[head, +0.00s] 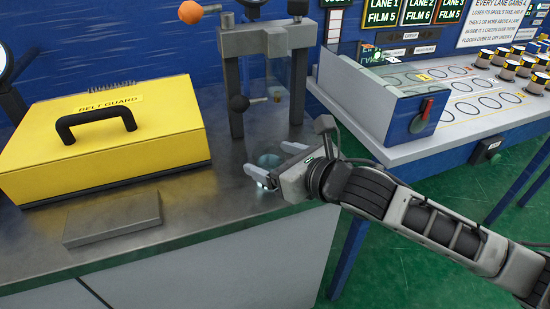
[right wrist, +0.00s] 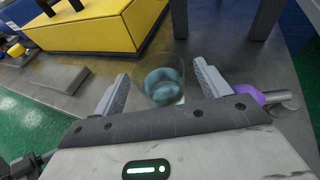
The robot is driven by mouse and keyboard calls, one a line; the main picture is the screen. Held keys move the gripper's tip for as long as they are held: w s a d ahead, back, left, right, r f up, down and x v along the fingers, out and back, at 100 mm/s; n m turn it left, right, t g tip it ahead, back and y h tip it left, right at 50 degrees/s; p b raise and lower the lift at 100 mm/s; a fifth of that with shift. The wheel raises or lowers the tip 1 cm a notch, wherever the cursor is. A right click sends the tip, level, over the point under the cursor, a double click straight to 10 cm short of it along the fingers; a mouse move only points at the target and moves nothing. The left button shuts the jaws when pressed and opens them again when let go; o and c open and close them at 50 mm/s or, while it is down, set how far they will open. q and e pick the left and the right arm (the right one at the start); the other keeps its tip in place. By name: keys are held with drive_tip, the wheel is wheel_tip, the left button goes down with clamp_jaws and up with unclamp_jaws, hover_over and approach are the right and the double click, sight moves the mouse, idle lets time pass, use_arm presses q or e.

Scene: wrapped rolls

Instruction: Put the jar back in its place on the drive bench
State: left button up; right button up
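In the right wrist view the jar (right wrist: 164,84) shows between my finger tips, with a gap on each side. My right gripper (head: 266,158) is open around the near side of the jar, low over the bench; it also shows in the right wrist view (right wrist: 161,72). The jar's base is partly hard to make out through the glass. My left gripper is not in view.
A yellow belt guard box (head: 100,140) with a black handle stands at the left, and a flat grey block (head: 112,218) lies before it. The press frame (head: 232,95) rises behind the jar. A purple knob (right wrist: 246,94) is close to my right finger. A blue-walled bench (head: 380,105) stands right.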

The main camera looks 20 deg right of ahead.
drive_tip(key=shift+r, duration=0.1)
drive_tip(key=shift+r, duration=0.2)
drive_tip(key=v, duration=0.6)
drive_tip(key=shift+s+f, duration=0.15)
drive_tip(key=shift+f, duration=0.05)
drive_tip(key=p+v, duration=0.5)
drive_tip(key=v, duration=0.1)
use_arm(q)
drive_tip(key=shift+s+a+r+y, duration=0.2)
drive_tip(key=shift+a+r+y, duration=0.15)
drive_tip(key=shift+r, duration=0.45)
use_arm(e)
drive_tip(key=s+a+f+n+g+h, duration=0.1)
drive_tip(key=s+f+n, duration=0.1)
drive_tip(key=f+n, duration=0.5)
drive_tip(key=s+a+f+n+g+h, duration=0.1)
drive_tip(key=f+n, duration=0.6)
drive_tip(key=n, duration=0.8)
drive_tip(key=s+a+f+n+h, duration=0.1)
drive_tip(key=s+a+f+n, duration=0.2)
drive_tip(key=f+n, duration=0.5)
drive_tip(key=shift+s+n+g, duration=0.35)
drive_tip(key=shift+n+g, duration=0.05)
drive_tip(key=shift+n, duration=1.4)
